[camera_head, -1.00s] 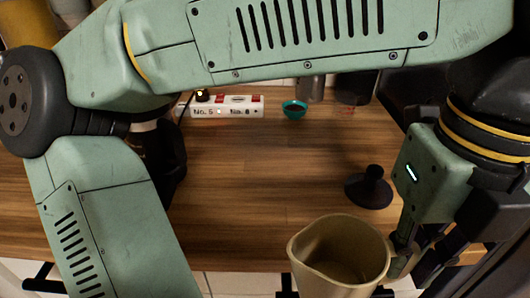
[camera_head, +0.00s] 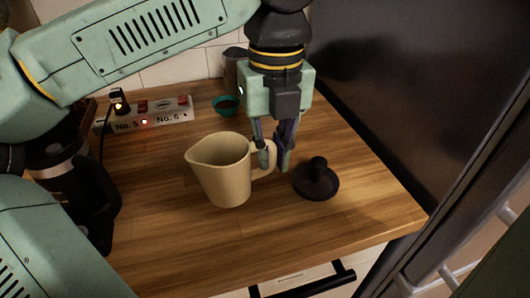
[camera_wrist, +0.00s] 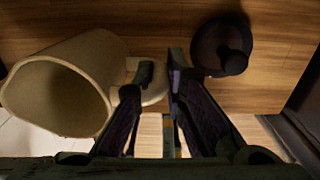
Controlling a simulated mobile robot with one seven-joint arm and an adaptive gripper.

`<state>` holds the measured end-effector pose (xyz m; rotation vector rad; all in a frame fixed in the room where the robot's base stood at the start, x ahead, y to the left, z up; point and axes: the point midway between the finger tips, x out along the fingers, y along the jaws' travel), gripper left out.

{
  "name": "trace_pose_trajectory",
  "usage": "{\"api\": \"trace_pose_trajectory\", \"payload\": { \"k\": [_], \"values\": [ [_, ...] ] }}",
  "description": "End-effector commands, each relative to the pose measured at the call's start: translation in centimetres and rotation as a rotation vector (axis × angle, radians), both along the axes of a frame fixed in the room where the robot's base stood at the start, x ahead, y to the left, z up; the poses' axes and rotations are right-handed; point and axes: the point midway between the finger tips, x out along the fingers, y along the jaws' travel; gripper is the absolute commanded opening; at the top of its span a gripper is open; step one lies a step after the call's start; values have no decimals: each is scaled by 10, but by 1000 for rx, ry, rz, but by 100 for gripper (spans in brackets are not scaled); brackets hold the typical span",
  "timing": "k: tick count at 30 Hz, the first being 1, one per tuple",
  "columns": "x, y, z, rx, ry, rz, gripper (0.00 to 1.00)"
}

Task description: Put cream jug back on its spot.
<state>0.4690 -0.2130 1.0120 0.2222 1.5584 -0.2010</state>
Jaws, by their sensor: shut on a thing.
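The cream jug (camera_head: 222,172) is beige, roughly upright and empty inside. My gripper (camera_head: 276,158) points down and is shut on the jug's handle, on the jug's right side. In the wrist view the jug (camera_wrist: 62,84) is at left with its open mouth showing, and my gripper's fingers (camera_wrist: 160,78) meet at the handle. I cannot tell whether the jug's base touches the counter.
A dark tamper-like object (camera_head: 316,182) stands close to the right of my gripper. A power strip (camera_head: 150,116), a teal bowl (camera_head: 226,106) and a grey canister (camera_head: 234,68) are at the back. Counter left of the jug is clear.

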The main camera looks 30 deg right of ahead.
Motion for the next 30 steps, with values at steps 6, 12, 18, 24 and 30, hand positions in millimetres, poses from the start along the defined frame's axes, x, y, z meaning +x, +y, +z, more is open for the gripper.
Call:
{"api": "trace_pose_trajectory", "payload": {
  "k": [6,12,18,24,30],
  "values": [
    [20,-2,0,1,3,1,0],
    [19,-1,-31,2,1,-3,0],
    [19,-2,-37,0,-1,-1,0],
    [20,-2,-40,1,-1,-1,0],
    [19,-2,-40,0,0,-1,21]
  ]
}}
